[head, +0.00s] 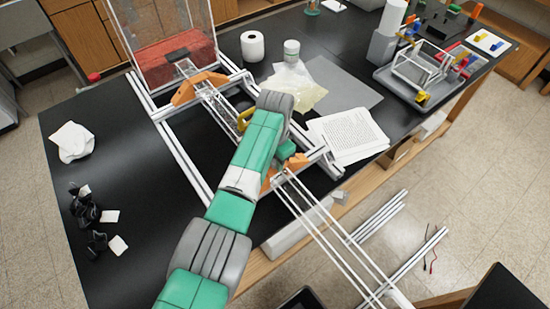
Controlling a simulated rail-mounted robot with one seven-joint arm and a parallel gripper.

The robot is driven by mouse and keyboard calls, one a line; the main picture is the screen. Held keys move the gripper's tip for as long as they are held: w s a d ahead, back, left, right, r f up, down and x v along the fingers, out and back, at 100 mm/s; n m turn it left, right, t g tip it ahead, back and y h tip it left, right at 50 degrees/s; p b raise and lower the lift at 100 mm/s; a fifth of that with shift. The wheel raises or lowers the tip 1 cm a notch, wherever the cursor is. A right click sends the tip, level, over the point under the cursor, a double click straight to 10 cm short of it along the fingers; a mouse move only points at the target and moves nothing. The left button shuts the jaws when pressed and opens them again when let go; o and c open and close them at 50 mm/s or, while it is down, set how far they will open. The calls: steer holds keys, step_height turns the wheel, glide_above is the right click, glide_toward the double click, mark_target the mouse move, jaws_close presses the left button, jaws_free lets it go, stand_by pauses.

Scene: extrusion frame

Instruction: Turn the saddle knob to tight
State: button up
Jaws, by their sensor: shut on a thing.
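The extrusion frame (180,155) of silver rails lies on the black bench, with an orange bracket (198,87) at its far end and another orange bracket (297,161) at its near end. A yellow curved part (244,119) shows at the left edge of my arm, over the middle rails. I cannot tell whether it belongs to the saddle. I cannot make out the saddle knob or which way it is turned. My green and grey arm reaches over the frame from the bottom, and its wrist covers the middle. My gripper and its fingertips are hidden behind the arm.
A clear-walled box with red contents (178,62) stands at the far end of the frame. A white roll (252,46), a jar (291,50) and papers (347,134) lie to the right. Crumpled white cloth (72,141) and small black items (84,207) lie left.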

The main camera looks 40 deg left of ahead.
steer(key=shift+r+m, duration=0.1)
steer(key=shift+m, duration=0.3)
steer(key=o, duration=1)
step_height(320, 180, up, 8)
steer(key=shift+f+p, duration=0.1)
steer(key=shift+p, duration=0.2)
